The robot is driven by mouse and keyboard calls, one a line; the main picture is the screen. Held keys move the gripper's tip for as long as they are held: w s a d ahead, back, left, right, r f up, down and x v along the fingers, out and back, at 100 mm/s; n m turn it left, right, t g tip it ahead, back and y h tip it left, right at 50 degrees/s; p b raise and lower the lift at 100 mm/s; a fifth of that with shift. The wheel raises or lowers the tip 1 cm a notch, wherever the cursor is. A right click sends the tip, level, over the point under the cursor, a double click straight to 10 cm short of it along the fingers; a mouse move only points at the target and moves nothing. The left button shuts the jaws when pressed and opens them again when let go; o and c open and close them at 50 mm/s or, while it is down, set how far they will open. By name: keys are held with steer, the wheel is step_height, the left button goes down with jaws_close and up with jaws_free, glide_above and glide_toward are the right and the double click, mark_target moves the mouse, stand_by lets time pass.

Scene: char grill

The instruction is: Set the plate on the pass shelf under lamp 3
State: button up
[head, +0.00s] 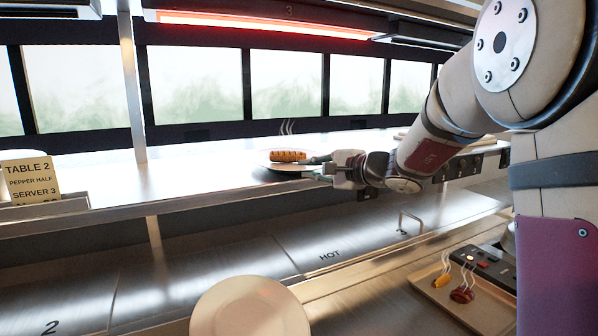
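A plate (275,167) with a grill-marked orange-brown piece of food (287,156) is at the pass shelf (200,168), below the glowing red lamp marked 3 (265,24). Steam rises from the food. The plate looks level; whether it rests on the shelf or hangs just above it is unclear. My gripper (318,168) comes in from the right, with its fingertips at the plate's right rim. The fingers are small here, and I cannot tell whether they are closed on the rim.
A ticket reading TABLE 2 (30,177) stands in a holder at the left. A metal post (132,85) rises from the shelf left of the plate. An empty plate (248,308) is at the bottom. A tray (430,290) with steaming food is at lower right. Shelf between post and plate is clear.

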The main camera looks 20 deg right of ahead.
steer(key=v, duration=0.6)
steer(key=s+a+f+n+g, duration=0.2)
steer(key=s+a+n+g, duration=0.3)
steer(key=s, duration=0.4)
steer(key=s+a+f+n+g, duration=0.2)
steer(key=s+a+n, duration=0.1)
steer(key=s+a, duration=0.55)
steer(key=s+d+f+n+h, duration=0.3)
steer(key=s+d, duration=0.1)
steer(key=s, duration=0.4)
steer(key=s+d+f+n+g+h, duration=0.1)
steer(key=s+d+f+n+h, duration=0.1)
steer(key=s, duration=0.7)
steer(key=d+n+h, duration=0.1)
steer(key=d+h, duration=0.1)
steer(key=shift+f+n+h, duration=0.3)
steer(key=shift+f+n, duration=0.1)
steer(key=shift+d, duration=0.15)
